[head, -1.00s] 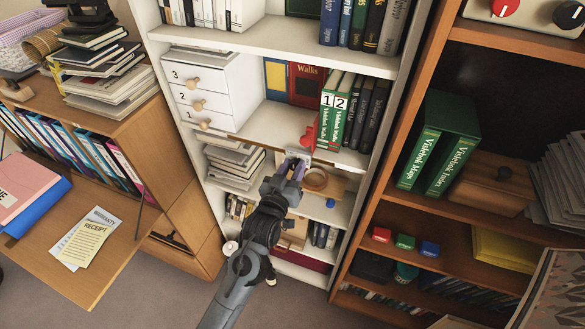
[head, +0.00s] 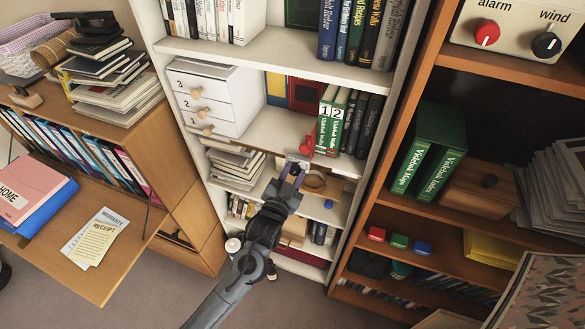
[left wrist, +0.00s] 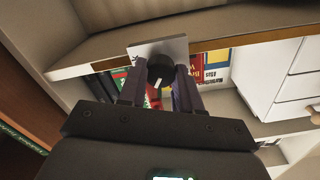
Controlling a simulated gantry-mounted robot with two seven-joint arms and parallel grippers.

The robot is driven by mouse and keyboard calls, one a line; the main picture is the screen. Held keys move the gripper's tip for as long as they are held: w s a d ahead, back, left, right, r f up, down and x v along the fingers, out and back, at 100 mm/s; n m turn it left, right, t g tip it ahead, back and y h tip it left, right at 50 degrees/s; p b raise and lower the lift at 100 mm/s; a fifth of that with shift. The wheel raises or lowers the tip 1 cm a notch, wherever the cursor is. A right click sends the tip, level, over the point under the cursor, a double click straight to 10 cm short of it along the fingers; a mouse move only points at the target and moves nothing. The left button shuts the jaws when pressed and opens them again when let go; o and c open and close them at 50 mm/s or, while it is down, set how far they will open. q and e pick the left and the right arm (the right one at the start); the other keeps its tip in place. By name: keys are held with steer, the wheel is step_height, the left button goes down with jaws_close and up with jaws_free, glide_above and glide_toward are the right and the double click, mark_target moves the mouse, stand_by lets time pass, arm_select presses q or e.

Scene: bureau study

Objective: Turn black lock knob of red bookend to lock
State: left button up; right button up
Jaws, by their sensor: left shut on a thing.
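The red bookend (head: 308,143) stands on the white bookcase shelf, left of two green books numbered 1 and 2. A pale plate (left wrist: 174,46) sits at the shelf's front edge, just below the bookend in the head view. The black lock knob (left wrist: 160,69) with a white mark is on this plate in the left wrist view. My left gripper (head: 294,168) reaches up to the shelf edge, its fingers (left wrist: 158,80) on both sides of the knob and shut on it. In the head view the gripper hides the knob. My right gripper is not in view.
Green books (head: 328,122) stand right of the bookend. A white drawer unit (head: 212,95) is at the shelf's left. A brown bookcase (head: 420,75) stands to the right.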

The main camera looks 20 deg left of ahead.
arm_select(q)
steer(key=m+p, duration=0.4)
steer(key=m, duration=0.2)
steer(key=shift+r, duration=0.1)
steer(key=m+p, duration=0.2)
steer(key=m, duration=0.3)
steer(key=shift+f, duration=0.2)
steer(key=shift+d+m, duration=0.1)
steer(key=shift+m, duration=0.2)
steer(key=o, duration=1)
steer(key=shift+o, duration=0.2)
steer(key=shift+s, duration=0.1)
steer(key=s+b, duration=0.2)
steer(key=s, duration=0.8)
steer(key=shift+s, duration=0.3)
